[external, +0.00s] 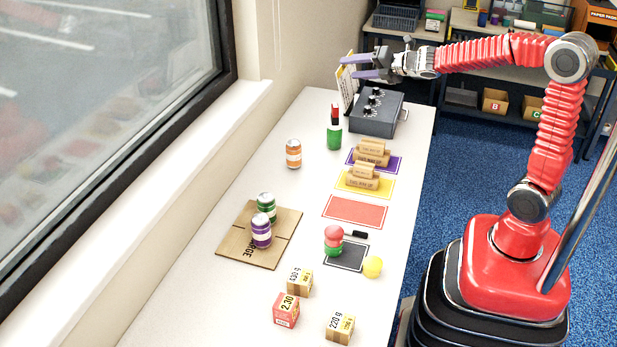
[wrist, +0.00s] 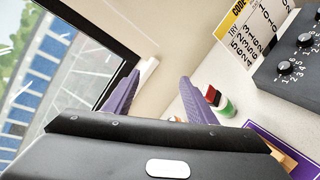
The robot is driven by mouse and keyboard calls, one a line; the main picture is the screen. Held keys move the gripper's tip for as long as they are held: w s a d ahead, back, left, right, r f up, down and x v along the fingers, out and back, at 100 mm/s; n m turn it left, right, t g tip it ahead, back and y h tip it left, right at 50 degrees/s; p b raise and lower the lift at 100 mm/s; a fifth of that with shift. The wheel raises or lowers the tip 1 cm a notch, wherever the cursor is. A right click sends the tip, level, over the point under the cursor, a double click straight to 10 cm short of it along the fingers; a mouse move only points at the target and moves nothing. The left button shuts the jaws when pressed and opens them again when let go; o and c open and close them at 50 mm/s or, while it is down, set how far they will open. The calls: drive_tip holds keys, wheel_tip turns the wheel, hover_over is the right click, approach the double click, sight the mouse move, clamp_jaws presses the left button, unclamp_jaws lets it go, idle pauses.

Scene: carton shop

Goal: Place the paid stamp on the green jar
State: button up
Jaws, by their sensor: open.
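A red-and-black piece that looks like the stamp (external: 335,112) stands upright on a green cylinder with a white band (external: 334,138), near the table's far end. In the wrist view, the red-and-black piece (wrist: 213,96) and green cylinder (wrist: 228,109) are right of my fingers. I cannot read any word on it. A green jar with a white label (external: 266,203) stands on the cardboard sheet, just behind a purple jar (external: 261,232). My gripper (external: 354,67) is open and empty, raised above the table's far end. Its purple fingers (wrist: 155,95) are apart, with nothing between them.
A grey knob box (external: 377,113) and code card (external: 346,84) stand at the far end. An orange jar (external: 293,154) stands near the window side. Wooden pieces lie on purple and yellow mats; the red mat (external: 355,212) is bare.

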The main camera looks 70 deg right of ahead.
drive_tip(key=s+a+f+m+g+y, duration=0.1)
drive_tip(key=s+a+f+m+g, duration=0.1)
drive_tip(key=s+a+m, duration=0.5)
drive_tip(key=s+a+f+m+g+y, duration=0.1)
drive_tip(key=s+a+f+m+g, duration=0.2)
drive_tip(key=s+a, duration=0.7)
drive_tip(key=s+a+f+m+g+y, duration=0.1)
drive_tip(key=s+a+f+m+g, duration=0.2)
drive_tip(key=s+a+f+m, duration=0.2)
drive_tip(key=s+a+m, duration=0.3)
drive_tip(key=s+m, duration=0.3)
drive_tip(key=s, duration=0.3)
drive_tip(key=shift+a+f+m+y, duration=0.25)
drive_tip(key=shift+f+m+y, duration=0.05)
